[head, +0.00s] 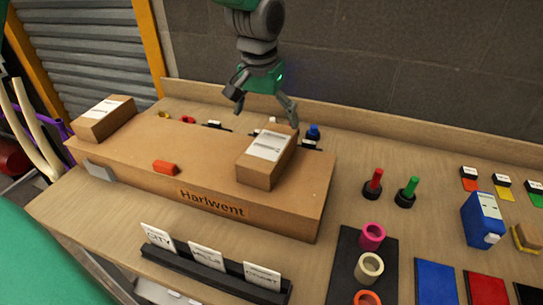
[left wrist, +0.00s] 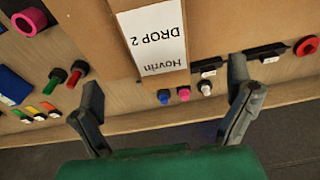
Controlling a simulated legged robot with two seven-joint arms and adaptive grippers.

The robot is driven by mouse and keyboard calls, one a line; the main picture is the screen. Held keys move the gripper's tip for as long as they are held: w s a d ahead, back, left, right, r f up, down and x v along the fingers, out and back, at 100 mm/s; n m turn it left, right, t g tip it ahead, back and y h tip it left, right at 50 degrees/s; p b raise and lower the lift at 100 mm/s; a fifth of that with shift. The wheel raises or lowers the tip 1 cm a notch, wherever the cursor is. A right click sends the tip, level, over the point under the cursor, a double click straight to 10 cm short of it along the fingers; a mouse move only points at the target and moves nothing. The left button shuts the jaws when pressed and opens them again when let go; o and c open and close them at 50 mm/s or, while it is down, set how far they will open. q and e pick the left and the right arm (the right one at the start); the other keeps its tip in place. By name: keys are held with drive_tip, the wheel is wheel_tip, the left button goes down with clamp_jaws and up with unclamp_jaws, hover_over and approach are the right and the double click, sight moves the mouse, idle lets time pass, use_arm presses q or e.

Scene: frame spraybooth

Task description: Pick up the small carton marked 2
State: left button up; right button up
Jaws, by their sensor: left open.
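The small carton marked 2 (head: 262,168) is brown with a white label on top and sits on the right part of a long cardboard box (head: 150,150) lettered "Harlwent". In the left wrist view the carton (left wrist: 157,75) shows its label upside down, reading "Hovrin DROP 2". My left gripper (head: 265,108) is open and empty, above and behind the carton in the head view. In the left wrist view its fingers (left wrist: 165,88) stand apart, one on each side of the carton's near end. I cannot tell how high above it they are. My right gripper is not in view.
A card rack (head: 215,272) stands in front. Red (head: 374,185) and green (head: 408,190) pegs and a blue container (head: 482,218) stand right. A wall rises behind.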

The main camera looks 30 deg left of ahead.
sight(271, 145)
use_arm(q)
drive_tip(key=f, duration=0.5)
drive_tip(key=shift+w+d+f, duration=0.2)
drive_tip(key=shift+d+f, duration=0.05)
drive_tip(key=shift+f, duration=0.15)
drive_tip(key=shift+w+d+f, duration=0.1)
drive_tip(key=shift+w+f, duration=0.1)
drive_tip(key=shift+f, duration=0.3)
drive_tip(key=f, duration=0.4)
drive_tip(key=shift+w+a+f, duration=0.15)
drive_tip(key=shift+a+f, duration=0.1)
drive_tip(key=shift+a, duration=0.1)
drive_tip(key=shift+w+a+f, duration=0.1)
drive_tip(key=shift+w+f, duration=0.05)
drive_tip(key=shift+f, duration=0.1)
drive_tip(key=shift+r, duration=0.1)
drive_tip(key=c, duration=0.3)
drive_tip(key=shift+d, duration=0.25)
drive_tip(key=c, duration=1.3)
drive_tip(key=shift+o, duration=0.2)
